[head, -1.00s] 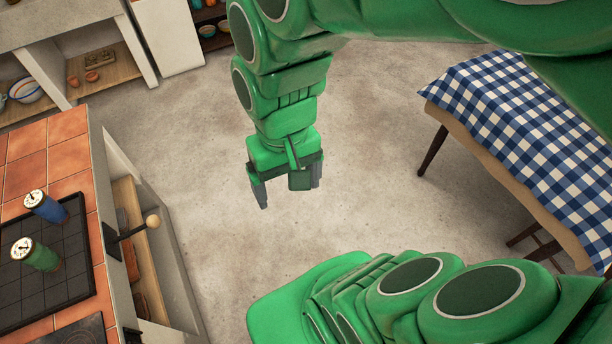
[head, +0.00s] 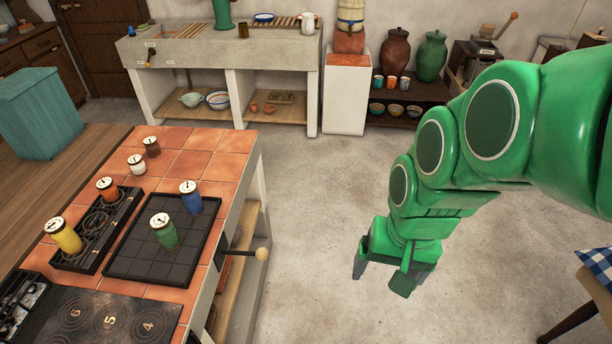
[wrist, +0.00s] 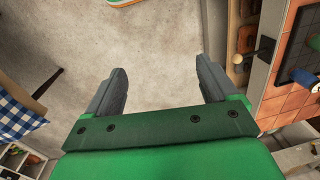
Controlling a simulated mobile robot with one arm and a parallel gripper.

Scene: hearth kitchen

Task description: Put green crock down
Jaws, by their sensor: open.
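The green crock (head: 164,231), with a pale marked lid, stands upright on the dark gridded tray (head: 190,250) on the tiled counter at left in the head view. A blue crock (head: 191,197) stands behind it on the same tray, apart from it. My gripper (head: 382,278) hangs over bare floor, well to the right of the counter. In the wrist view my gripper (wrist: 162,85) has its two fingers wide apart with nothing between them.
White (head: 136,165) and brown (head: 152,147) crocks stand on the tiles. A knobbed lever (head: 262,254) sticks out from the counter's side. The floor between counter and checked cloth (head: 598,262) is clear.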

